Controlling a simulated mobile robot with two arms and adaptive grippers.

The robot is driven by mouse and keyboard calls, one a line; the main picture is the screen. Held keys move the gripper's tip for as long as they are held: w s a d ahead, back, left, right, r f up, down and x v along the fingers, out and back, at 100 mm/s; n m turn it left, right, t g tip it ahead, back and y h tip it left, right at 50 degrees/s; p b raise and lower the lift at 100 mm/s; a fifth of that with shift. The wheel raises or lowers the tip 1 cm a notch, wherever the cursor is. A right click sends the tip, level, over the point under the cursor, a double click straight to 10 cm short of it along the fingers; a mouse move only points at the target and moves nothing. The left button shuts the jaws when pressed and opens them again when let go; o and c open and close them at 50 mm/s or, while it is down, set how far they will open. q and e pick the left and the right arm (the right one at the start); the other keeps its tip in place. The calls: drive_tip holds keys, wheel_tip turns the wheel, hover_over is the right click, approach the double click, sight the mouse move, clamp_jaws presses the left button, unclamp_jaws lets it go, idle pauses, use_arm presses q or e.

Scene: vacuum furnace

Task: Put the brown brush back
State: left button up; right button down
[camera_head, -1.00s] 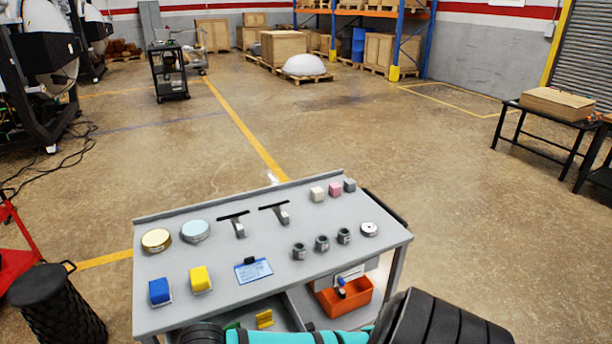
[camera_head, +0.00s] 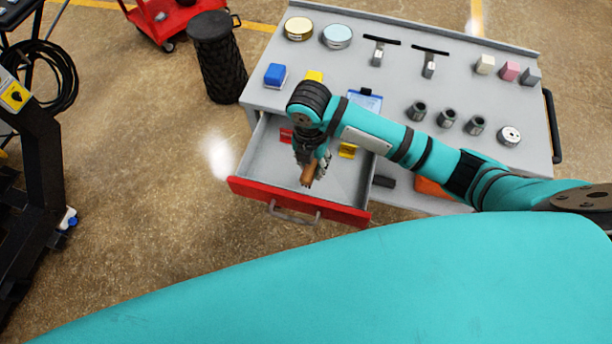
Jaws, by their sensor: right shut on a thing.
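My right gripper (camera_head: 311,162) is shut on a brown brush (camera_head: 309,175), which it holds over the open drawer. The drawer (camera_head: 292,203) has a red front with a grey handle and sticks out from the left part of the grey workbench (camera_head: 390,84). A red item (camera_head: 286,136) and a yellow item (camera_head: 347,150) lie in the drawer. I cannot tell whether the brush touches the drawer floor. My right arm crosses the bench from the right and hides part of it. My left gripper is not in view.
A black bin (camera_head: 219,60) stands left of the bench. Floor left of the drawer is clear.

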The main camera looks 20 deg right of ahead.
drive_tip(key=n, duration=0.1)
drive_tip(key=w+n, duration=0.1)
drive_tip(key=n, duration=0.1)
drive_tip(key=w+n, duration=0.1)
drive_tip(key=n, duration=0.1)
drive_tip(key=f+n, duration=0.2)
drive_tip(key=w+f+n+p, duration=0.1)
drive_tip(key=f+n, duration=0.1)
drive_tip(key=f, duration=0.1)
drive_tip(key=shift+a+n, duration=0.15)
drive_tip(key=shift+n, duration=0.25)
drive_tip(key=shift+t, duration=0.3)
wheel_tip(320, 180, down, 5)
drive_tip(key=shift+w, duration=0.1)
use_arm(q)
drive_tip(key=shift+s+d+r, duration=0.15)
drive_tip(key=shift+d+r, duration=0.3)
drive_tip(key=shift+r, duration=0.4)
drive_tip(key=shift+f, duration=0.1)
use_arm(e)
drive_tip(key=shift+f, duration=0.1)
drive_tip(key=c, duration=1.5)
unclamp_jaws()
drive_tip(key=o, duration=0.4)
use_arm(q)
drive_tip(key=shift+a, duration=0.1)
use_arm(e)
drive_tip(key=shift+o, duration=0.2)
